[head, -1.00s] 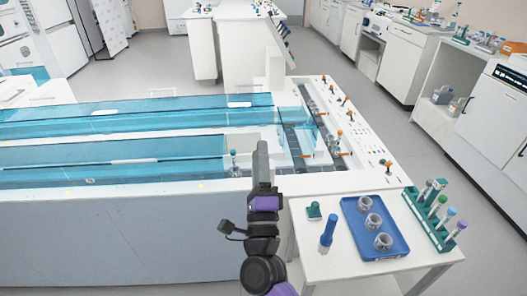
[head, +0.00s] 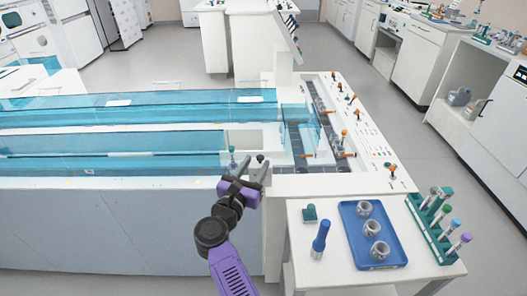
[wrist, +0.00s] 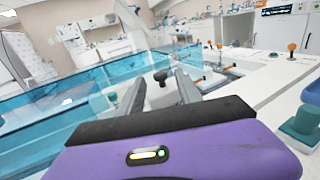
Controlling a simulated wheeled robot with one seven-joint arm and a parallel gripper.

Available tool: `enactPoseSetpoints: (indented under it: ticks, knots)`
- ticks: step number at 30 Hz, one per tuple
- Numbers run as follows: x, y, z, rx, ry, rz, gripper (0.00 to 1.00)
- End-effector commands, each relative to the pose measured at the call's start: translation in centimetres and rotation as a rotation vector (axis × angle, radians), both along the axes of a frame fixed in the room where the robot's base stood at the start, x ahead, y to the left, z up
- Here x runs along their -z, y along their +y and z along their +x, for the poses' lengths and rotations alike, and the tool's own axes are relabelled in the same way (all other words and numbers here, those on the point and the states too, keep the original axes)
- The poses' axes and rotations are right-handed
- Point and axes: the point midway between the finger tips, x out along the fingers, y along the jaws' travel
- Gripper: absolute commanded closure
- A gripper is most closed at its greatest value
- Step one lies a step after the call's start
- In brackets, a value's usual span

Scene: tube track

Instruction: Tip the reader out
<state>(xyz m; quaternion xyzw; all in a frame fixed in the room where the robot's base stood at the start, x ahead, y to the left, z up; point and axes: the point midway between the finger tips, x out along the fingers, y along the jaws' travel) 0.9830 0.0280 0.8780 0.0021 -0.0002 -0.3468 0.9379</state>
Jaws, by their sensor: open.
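My gripper (head: 251,168) is open and empty at the front edge of the track, by the bay at the end of the blue covers. A small black-headed knob (head: 260,158) stands just beyond the fingertips; in the wrist view the knob (wrist: 160,77) shows between the two fingers, with no visible grip on it. A teal-topped peg (head: 232,151) stands just left of the fingers; this peg (wrist: 112,97) also shows in the wrist view. I cannot tell which part is the reader; my fingers may hide some of it.
Clear blue covers (head: 110,140) run along the track to the left. Orange-topped pegs (head: 344,133) stand on the white deck at right.

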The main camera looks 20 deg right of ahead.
Motion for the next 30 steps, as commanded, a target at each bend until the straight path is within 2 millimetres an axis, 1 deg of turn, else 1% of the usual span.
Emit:
enactPoseSetpoints:
  ticks: [7,12,18,24,25,29,30]
  knots:
    - [0.0,-2.6,2.9,0.003,0.001,-0.002,0.58]
    - [0.0,-3.9,4.5,0.001,0.001,-0.002,0.58]
    - [0.0,-4.5,5.2,-0.002,0.002,-0.004,0.58]
    - [0.0,-4.5,5.2,-0.002,0.002,-0.004,0.58]
    - [0.0,-4.5,5.2,-0.002,0.002,-0.004,0.60]
    - [0.0,-4.5,5.2,-0.002,0.002,-0.004,0.86]
    - [0.0,-4.5,5.2,-0.002,0.002,-0.004,0.94]
